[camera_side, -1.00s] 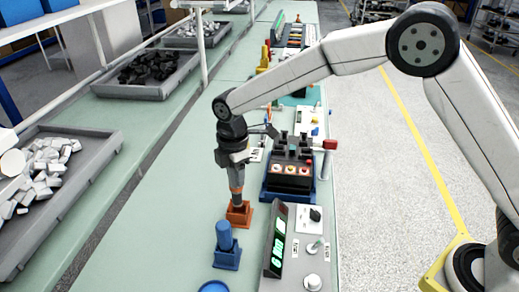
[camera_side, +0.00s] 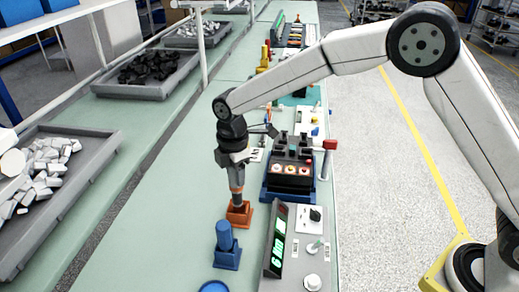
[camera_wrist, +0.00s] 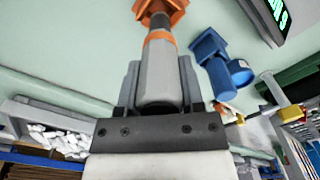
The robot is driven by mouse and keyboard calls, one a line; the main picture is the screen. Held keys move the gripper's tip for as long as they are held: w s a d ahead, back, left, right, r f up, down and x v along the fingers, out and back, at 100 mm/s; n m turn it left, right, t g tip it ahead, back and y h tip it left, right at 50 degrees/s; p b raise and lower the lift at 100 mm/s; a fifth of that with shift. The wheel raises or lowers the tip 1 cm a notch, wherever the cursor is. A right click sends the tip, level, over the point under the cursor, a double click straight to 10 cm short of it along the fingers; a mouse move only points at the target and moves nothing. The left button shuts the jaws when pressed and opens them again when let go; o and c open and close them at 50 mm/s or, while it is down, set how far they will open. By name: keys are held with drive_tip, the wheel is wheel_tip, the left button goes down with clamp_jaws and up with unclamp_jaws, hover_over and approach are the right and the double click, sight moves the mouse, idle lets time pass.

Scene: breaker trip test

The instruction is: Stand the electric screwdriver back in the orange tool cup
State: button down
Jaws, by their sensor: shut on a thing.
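The electric screwdriver (camera_side: 237,178) is grey with an orange band and stands about upright, tip down. The orange tool cup (camera_side: 239,215) is on the green bench directly below my gripper (camera_side: 236,165). My gripper is shut on the screwdriver's upper body. The lower end of the screwdriver appears to be inside the cup's mouth; the tip is hidden. In the wrist view, the screwdriver (camera_wrist: 160,75) lies between my two fingers, and its far end meets the orange cup (camera_wrist: 163,8).
A blue holder (camera_side: 227,258) with a blue cylinder stands just in front of the cup. A grey panel with a green display (camera_side: 279,240) and a dark breaker tester (camera_side: 291,170) are close on the right.

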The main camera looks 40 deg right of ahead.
sight(236, 188)
drive_tip(key=shift+f, duration=2.75)
idle(0.8)
drive_tip(key=shift+c, duration=0.7)
unclamp_jaws()
drive_tip(key=shift+r, duration=0.1)
drive_tip(key=shift+r, duration=3.85)
drive_tip(key=shift+d, duration=0.1)
drive_tip(key=shift+s+d+m, duration=0.2)
drive_tip(key=shift+d+m, duration=0.2)
drive_tip(key=shift+d, duration=0.15)
drive_tip(key=s+d+f+m+t, duration=0.1)
drive_tip(key=s+d+m+t, duration=0.1)
drive_tip(key=s+d+m, duration=1.5)
drive_tip(key=s+d, duration=0.1)
drive_tip(key=s, duration=0.2)
drive_tip(key=shift+f+t, duration=0.3)
drive_tip(key=shift+f, duration=0.05)
